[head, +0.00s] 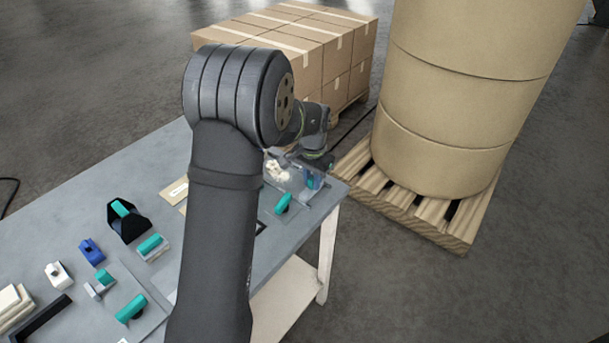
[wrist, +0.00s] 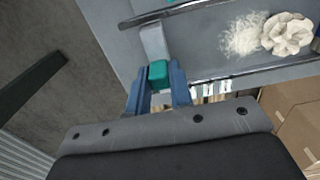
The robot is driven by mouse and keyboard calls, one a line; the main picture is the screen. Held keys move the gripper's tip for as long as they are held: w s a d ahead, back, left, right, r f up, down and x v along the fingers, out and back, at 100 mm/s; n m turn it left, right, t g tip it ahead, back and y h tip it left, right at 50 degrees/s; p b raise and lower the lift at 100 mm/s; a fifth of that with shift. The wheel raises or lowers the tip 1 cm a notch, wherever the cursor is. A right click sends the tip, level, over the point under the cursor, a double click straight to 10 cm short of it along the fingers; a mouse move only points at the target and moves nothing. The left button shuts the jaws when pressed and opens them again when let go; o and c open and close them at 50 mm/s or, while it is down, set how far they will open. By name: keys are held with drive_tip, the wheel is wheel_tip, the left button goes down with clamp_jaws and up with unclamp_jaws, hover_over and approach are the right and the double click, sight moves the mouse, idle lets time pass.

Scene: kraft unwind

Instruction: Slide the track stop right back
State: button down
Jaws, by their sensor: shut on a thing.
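My gripper (wrist: 158,77) has its two blue fingers closed on the teal block of a grey piece, which looks like the track stop (wrist: 153,42). The grey part extends from the teal block across a grey surface between two dark rails in the wrist view. In the head view my gripper (head: 313,178) is at the far right end of the workbench, with blue fingers around a small teal spot. My arm hides part of the bench there, and the track is hard to make out.
Crumpled cream paper and shreds (wrist: 288,33) lie beside the track stop. Another teal-handled piece (head: 283,203) sits nearby on the workbench (head: 85,187). Several teal, blue and white parts lie left of my arm. A big kraft roll (head: 465,90) on a pallet and stacked cartons (head: 315,45) stand beyond.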

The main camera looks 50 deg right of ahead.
drive_tip(key=shift+s, duration=0.3)
drive_tip(key=c, duration=1.3)
unclamp_jaws()
drive_tip(key=shift+s, duration=0.1)
drive_tip(key=shift+r, duration=0.2)
wheel_tip(320, 180, up, 17)
drive_tip(key=shift+r, duration=0.1)
drive_tip(key=shift+f, duration=0.2)
drive_tip(key=f, duration=1.7)
drive_tip(key=shift+w, duration=0.2)
drive_tip(key=shift+w+f, duration=0.1)
drive_tip(key=shift+w, duration=0.05)
